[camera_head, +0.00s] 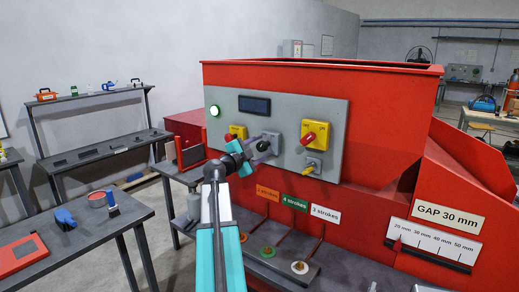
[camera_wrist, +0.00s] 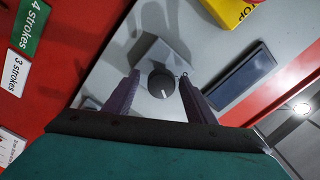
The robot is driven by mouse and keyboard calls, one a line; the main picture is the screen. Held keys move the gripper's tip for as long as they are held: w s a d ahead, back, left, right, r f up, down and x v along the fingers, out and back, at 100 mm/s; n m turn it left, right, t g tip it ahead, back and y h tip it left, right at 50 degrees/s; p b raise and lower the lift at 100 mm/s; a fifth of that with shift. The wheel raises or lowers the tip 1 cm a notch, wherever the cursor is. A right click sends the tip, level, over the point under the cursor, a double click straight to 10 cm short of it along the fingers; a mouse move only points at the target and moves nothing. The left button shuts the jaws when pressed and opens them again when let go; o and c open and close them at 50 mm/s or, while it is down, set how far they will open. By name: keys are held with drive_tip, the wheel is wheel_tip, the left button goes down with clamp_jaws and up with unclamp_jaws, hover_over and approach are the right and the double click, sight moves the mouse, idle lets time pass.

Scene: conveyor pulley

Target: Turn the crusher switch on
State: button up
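A black round knob (camera_wrist: 161,85) with a short white mark sits on a grey block on the grey control panel (camera_head: 325,107). In the wrist view the mark points toward the bottom of the picture. My gripper (camera_wrist: 160,78) is open, with one purple finger on each side of the knob. I cannot tell whether the fingers touch it. In the head view my gripper (camera_head: 264,148) is at the panel's lower middle and largely hides the knob. I see no label naming the crusher switch.
A red-handled yellow switch (camera_head: 314,135) and a small yellow-lever switch (camera_head: 311,167) are right of my gripper. Another yellow switch (camera_head: 237,131) is close behind it. A green lamp (camera_head: 214,110) glows beside a dark display (camera_head: 254,104). Stroke signs (camera_head: 295,203) stand below.

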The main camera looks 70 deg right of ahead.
drive_tip(key=o, duration=1.3)
drive_tip(key=shift+r, duration=0.1)
drive_tip(key=shift+c, duration=0.2)
drive_tip(key=shift+a, duration=0.15)
drive_tip(key=shift+b+v, duration=1.05)
drive_tip(key=shift+b, duration=0.1)
drive_tip(key=b+v, duration=0.3)
drive_tip(key=v, duration=0.1)
drive_tip(key=shift+w+a+b, duration=0.15)
drive_tip(key=shift+a+b, duration=0.15)
